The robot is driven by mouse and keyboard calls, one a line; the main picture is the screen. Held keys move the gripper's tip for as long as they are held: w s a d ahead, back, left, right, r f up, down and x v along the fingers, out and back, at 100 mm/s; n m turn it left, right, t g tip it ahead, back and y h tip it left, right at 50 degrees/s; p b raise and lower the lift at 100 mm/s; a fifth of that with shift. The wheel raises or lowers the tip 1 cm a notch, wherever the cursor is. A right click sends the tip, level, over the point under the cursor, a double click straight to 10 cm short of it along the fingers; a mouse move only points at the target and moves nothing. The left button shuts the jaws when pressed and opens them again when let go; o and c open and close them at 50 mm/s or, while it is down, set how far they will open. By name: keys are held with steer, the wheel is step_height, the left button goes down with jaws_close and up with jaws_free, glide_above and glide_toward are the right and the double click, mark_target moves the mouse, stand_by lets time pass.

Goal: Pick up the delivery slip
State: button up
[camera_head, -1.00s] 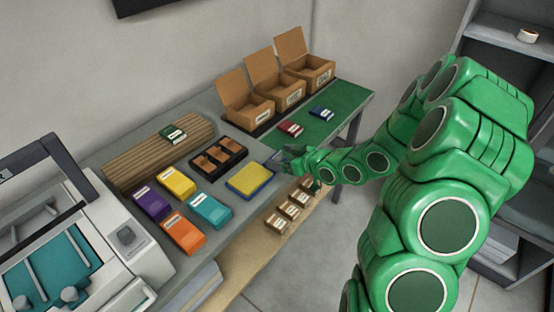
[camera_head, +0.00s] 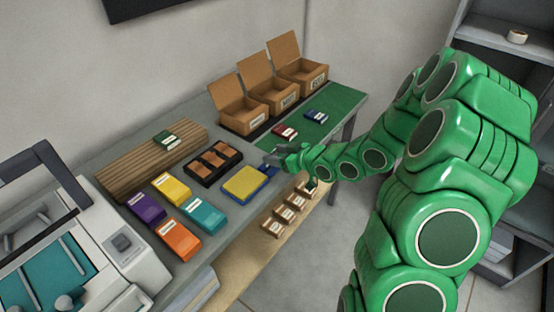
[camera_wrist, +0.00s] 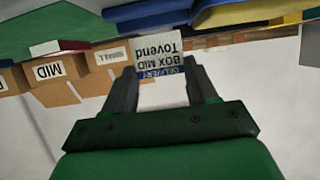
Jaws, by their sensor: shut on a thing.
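The delivery slip (camera_wrist: 158,58) is a small white card with a blue band, printed "DELIVERY", "BOX MID" and "Tovend". Its text appears upside down in the wrist view. My gripper (camera_wrist: 160,76) is shut on the slip, which stands between the two dark fingertips. In the head view my gripper (camera_head: 277,157) is over the front edge of the table, just right of the yellow and blue pad (camera_head: 244,183). The slip cannot be made out there.
Three open cardboard boxes (camera_head: 273,96) stand at the back beside a green mat (camera_head: 340,103) with a red block (camera_head: 285,132) and a blue block (camera_head: 316,115). A black tray (camera_head: 200,172) and several coloured blocks lie left. Several small boxes sit on the lower shelf (camera_head: 240,262).

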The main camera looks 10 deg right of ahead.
step_height(320, 180, up, 8)
steer(key=shift+f, duration=0.25)
